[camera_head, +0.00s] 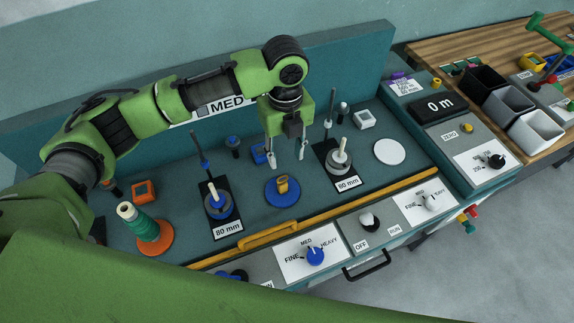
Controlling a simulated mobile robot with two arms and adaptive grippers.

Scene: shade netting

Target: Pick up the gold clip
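The gold clip (282,184) sits on a round blue disc (274,196) in the middle of the teal bench. It is a small yellow-gold block with an opening. My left gripper (288,158) comes down from above, open, with its two fingers apart and nothing visible between them. Its fingertips appear just behind and above the clip in the picture. The exact height gap is hard to tell. My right gripper is not in view.
Spindles on black 80 mm (228,229) and 60 mm (347,182) plates flank the disc. A green spool (144,228) stands left. A yellow bar (345,209) runs along the front.

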